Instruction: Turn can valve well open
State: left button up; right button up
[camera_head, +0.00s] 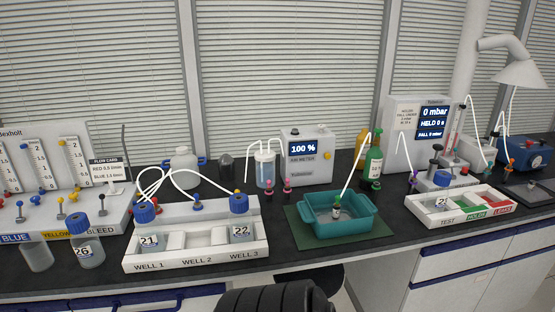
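A green can or bottle (375,168) with a pale label stands upright behind the teal basin. Neither of my grippers is in view. A black ribbed part, which looks like mine, shows at the bottom middle, far from the can.
The teal basin (319,229) holds a small bottle and stands on a green mat. The gas meter (307,157) reads 100 %. The pressure display (434,122) reads 0 mbar. A white well rack (195,260) and a sorting tray (430,221) stand at the front.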

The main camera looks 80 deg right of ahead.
aim_at(378, 131)
jog(key=z, duration=3.45)
